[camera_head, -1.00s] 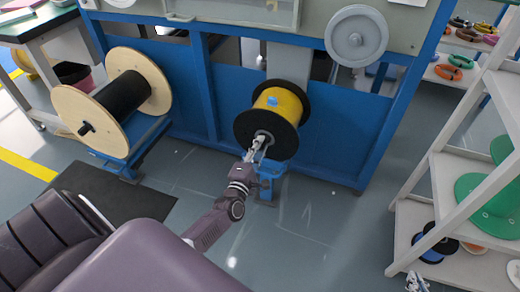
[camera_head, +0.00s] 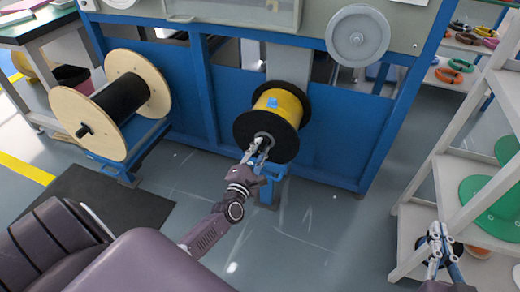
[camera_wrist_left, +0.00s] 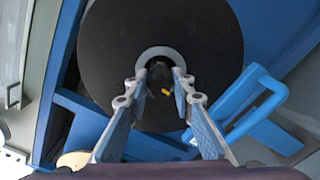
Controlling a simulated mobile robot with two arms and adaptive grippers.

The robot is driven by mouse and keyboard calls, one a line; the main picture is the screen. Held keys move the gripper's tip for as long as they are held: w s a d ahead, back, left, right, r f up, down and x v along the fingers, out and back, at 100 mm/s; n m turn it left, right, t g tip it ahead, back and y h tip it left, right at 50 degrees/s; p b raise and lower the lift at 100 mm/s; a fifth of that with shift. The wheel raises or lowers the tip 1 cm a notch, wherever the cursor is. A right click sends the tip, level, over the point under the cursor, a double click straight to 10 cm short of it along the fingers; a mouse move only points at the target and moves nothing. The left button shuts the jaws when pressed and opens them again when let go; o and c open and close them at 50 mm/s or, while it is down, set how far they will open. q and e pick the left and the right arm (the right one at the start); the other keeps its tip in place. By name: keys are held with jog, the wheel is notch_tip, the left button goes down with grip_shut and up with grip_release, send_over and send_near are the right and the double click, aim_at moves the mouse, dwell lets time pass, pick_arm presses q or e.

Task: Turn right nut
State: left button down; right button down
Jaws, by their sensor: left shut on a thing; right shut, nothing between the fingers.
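The black spool with yellow cable (camera_head: 280,102) hangs on the blue machine frame. The nut is at its hub, mostly hidden by the fingers and too small to make out clearly. My left gripper (camera_head: 262,146) is at the hub, shut on the nut. In the left wrist view, its two fingers (camera_wrist_left: 162,85) reach into the pale ring (camera_wrist_left: 160,52) on the black spool face. My right gripper (camera_head: 438,230) is shut and empty beside the shelf at lower right, far from the spool.
A wooden spool with black cable (camera_head: 124,97) stands at left. A white shelf (camera_head: 418,225) with green spools (camera_head: 492,208) stands close to my right gripper.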

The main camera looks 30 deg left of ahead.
pick_arm(q)
jog(key=shift+f, duration=0.15)
jog(key=c, duration=1.7)
grip_release()
jog(key=shift+o, duration=0.2)
jog(key=shift+s, duration=0.1)
jog(key=v, duration=1.2)
